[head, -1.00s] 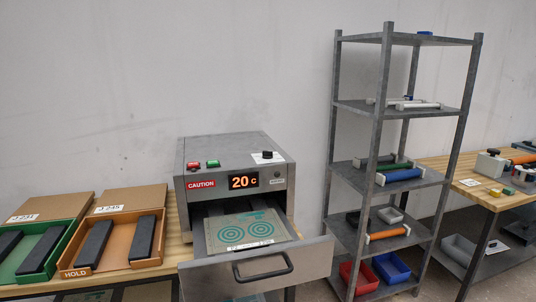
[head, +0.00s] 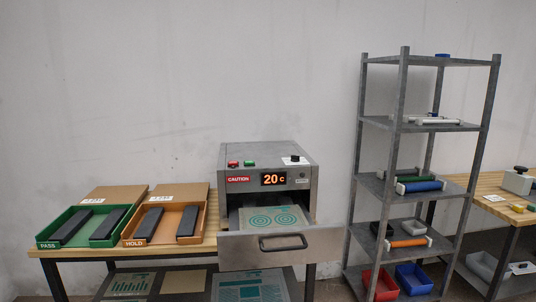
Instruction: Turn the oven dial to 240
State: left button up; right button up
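The oven (head: 268,190) is a grey metal box on a wooden bench. Its display (head: 273,179) reads 20 C in orange. A black dial (head: 295,158) sits on a white plate on the oven's top, near the right front edge; its setting is too small to read. Neither of my grippers shows in the view.
A red button (head: 233,163) and a green button (head: 250,162) are on the oven top's left. A green PASS tray (head: 102,243) and an orange HOLD tray (head: 196,231) stand left on the bench. A grey shelf rack (head: 404,110) stands right. The drawer juts out in front.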

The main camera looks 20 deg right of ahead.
aim_at(294, 159)
jog(key=i+l+u, duration=0.15)
jog(key=l+u, duration=0.15)
jog(key=u, duration=0.15)
jog(key=l+u, duration=0.3)
jog(key=u, duration=0.15)
jog(key=l+u, duration=0.45)
jog(key=i+j, duration=0.05)
